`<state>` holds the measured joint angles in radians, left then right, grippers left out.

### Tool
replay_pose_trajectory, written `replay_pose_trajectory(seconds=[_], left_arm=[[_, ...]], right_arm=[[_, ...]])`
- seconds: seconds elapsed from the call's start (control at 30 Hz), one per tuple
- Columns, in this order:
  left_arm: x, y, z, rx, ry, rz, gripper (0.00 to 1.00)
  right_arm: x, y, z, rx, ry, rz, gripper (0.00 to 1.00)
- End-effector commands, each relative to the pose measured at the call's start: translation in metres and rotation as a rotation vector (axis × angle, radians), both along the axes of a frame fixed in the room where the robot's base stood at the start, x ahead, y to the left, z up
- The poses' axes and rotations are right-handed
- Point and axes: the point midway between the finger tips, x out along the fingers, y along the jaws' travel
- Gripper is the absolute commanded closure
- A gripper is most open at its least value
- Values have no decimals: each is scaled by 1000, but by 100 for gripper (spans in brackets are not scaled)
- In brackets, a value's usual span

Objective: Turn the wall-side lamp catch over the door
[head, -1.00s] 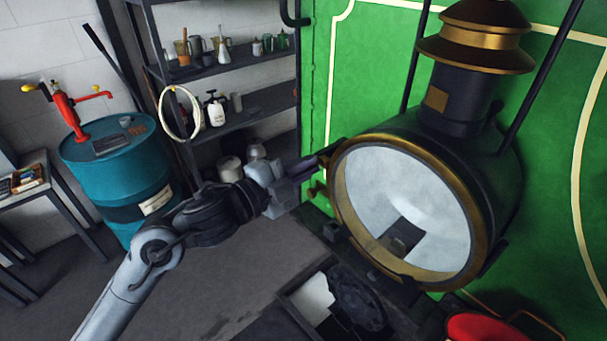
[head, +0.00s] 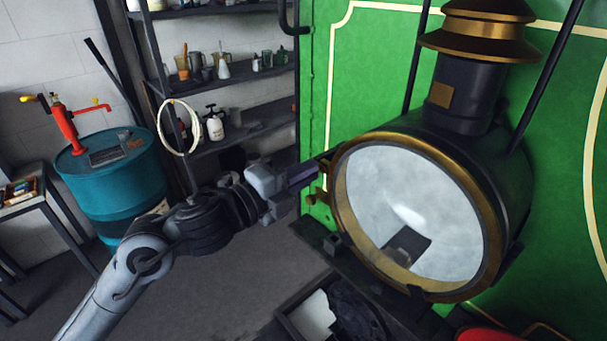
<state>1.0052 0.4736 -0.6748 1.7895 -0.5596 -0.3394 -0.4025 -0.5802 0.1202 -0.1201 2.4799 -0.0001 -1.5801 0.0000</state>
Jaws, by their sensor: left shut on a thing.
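The big lamp (head: 480,160) is dark with a brass-topped chimney. Its round glass door (head: 400,205) has a brass rim and appears closed, facing me. My left gripper (head: 318,168) reaches in from the left to the upper left edge of the rim. Its jaws are shut on the lamp catch, which is mostly hidden by the fingers and the rim. A small brass fitting (head: 317,197) shows just below the fingers, at the left of the rim. My right gripper is not in view.
The green panel (head: 350,60) stands behind the lamp. Shelves with jars (head: 225,75) and a teal barrel (head: 110,190) with a red pump are at the left. A dark open box (head: 300,318) lies below the lamp. Floor between is clear.

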Motion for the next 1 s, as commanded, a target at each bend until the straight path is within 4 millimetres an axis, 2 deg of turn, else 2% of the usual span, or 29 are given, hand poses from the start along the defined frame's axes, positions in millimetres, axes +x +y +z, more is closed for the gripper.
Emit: replay_pose_trajectory(seconds=[0.2,0.23,0.37,0.4,0.77,1.0], left_arm=[[0,0,0,1,-1,0,100],[0,0,0,1,-1,0,87],[0,0,0,1,-1,0,67],[0,0,0,0,0,0,66],[-3,4,0,-1,1,1,66],[-23,28,-2,1,-2,2,66]], right_arm=[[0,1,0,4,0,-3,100],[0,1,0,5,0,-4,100],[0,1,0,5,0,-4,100],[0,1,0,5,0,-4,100],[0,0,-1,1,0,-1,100],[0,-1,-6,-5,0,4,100]])
